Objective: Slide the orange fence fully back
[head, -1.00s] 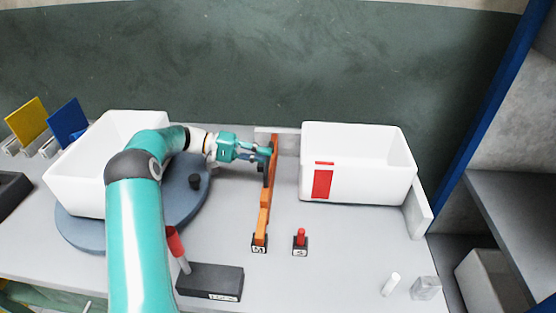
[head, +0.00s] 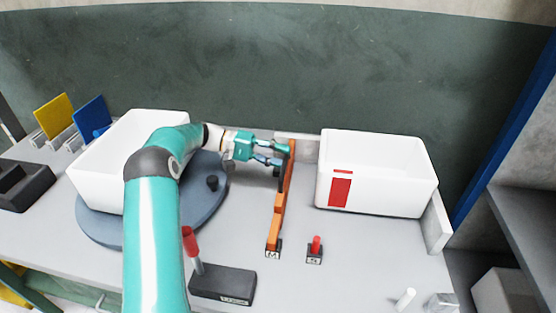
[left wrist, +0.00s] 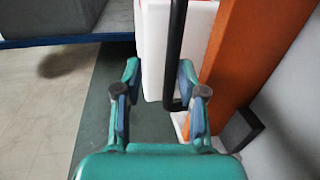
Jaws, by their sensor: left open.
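The orange fence (head: 278,214) runs from the back of the table towards a black block marked M (head: 273,247). A dark upright handle (left wrist: 176,50) stands beside the fence. In the left wrist view the fence (left wrist: 255,50) fills the upper right. My left gripper (head: 284,155) is open at the fence's far part, on its left side. In the left wrist view its fingers (left wrist: 158,70) are spread apart, with the handle nearer the right finger. I cannot tell whether they touch. My right gripper is not in view.
A white bin with a red label (head: 378,170) stands right of the fence. Another white bin (head: 90,185) sits on a blue-grey turntable (head: 100,232) at left. A red peg on a block marked S (head: 315,252) and a red-handled lever box (head: 222,285) stand in front.

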